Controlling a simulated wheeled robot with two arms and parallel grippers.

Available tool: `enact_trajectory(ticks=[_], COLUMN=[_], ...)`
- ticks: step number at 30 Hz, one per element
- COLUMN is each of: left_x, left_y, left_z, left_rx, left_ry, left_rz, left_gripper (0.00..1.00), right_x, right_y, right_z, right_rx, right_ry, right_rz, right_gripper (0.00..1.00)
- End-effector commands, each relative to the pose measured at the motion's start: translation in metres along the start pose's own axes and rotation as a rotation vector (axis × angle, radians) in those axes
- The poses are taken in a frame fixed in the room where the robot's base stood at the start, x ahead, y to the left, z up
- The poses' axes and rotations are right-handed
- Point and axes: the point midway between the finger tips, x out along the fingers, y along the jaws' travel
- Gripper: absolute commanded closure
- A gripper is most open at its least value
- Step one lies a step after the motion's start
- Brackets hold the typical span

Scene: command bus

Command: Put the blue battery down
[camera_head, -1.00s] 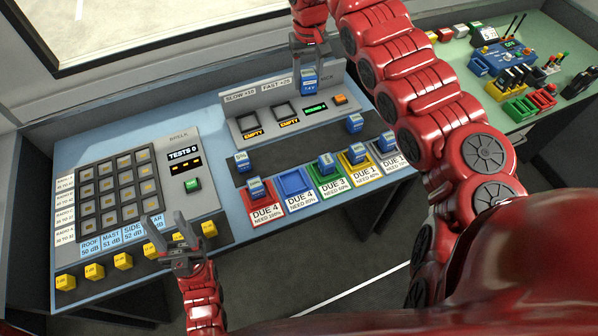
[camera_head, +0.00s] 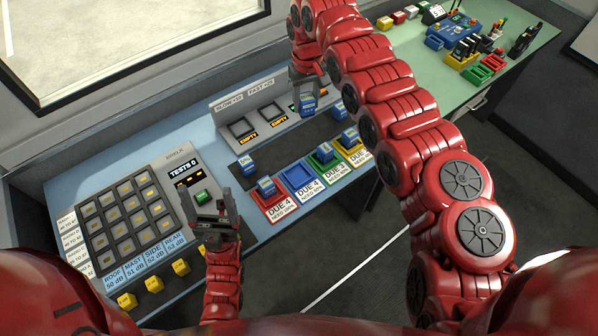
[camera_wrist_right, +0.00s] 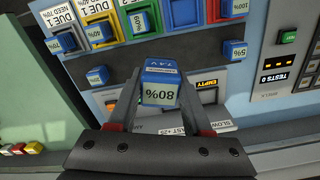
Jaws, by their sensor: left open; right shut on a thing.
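My right gripper (camera_head: 308,85) is shut on a blue battery (camera_head: 308,102). In the right wrist view the battery (camera_wrist_right: 160,85) sits between the two fingers with its label reading 80%. It is held in front of the charger panel (camera_head: 262,112), beside the FAST slot, partly covering the display at its right. The SLOW slot (camera_head: 241,128) and the FAST slot (camera_head: 271,113) both show EMPTY. The blue tray (camera_head: 300,177) is bare. The red (camera_head: 272,203), green (camera_head: 328,165) and yellow (camera_head: 357,158) trays hold blue batteries. My left gripper (camera_head: 212,202) is open and empty.
Loose batteries stand on the dark strip, one at the left (camera_head: 246,165) and one near my right arm (camera_head: 339,110). A keypad panel (camera_head: 125,220) with a green button (camera_head: 202,197) is at the left. My right arm hides the trays' right end.

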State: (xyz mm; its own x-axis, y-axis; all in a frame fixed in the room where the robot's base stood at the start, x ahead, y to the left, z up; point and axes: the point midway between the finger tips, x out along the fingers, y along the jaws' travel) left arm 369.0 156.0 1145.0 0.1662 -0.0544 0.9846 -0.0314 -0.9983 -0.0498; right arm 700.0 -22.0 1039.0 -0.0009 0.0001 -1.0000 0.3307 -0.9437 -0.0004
Motion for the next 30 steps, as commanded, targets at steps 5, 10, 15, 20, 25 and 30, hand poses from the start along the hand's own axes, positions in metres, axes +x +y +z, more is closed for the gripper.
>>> enact_trajectory(ticks=[5,10,15,20,25,30], left_x=[0.011,0.017,0.025,0.035,0.043,0.052], left_y=[-0.001,-0.001,-0.001,-0.002,-0.002,-0.003], left_z=[-0.002,-0.003,-0.004,-0.006,-0.007,-0.009], left_rx=[0.000,0.000,0.000,0.000,0.000,0.000], left_ry=[0.000,0.000,0.000,0.000,0.000,0.000], left_rz=[0.000,0.000,0.000,0.000,0.000,0.000], left_gripper=[0.20,0.20,0.20,0.20,0.20,0.20], right_x=[0.012,0.023,0.036,0.057,0.079,0.102], right_y=[-0.026,-0.040,-0.054,-0.067,-0.075,-0.072], right_z=[0.006,0.014,0.029,0.059,0.094,0.143], right_rx=[-0.025,-0.028,-0.026,-0.009,0.013,0.047], right_ry=[0.001,0.000,0.000,-0.006,-0.005,-0.006], right_rz=[-0.005,-0.007,-0.011,-0.017,-0.019,-0.010], right_gripper=[1.00,1.00,1.00,1.00,1.00,1.00])
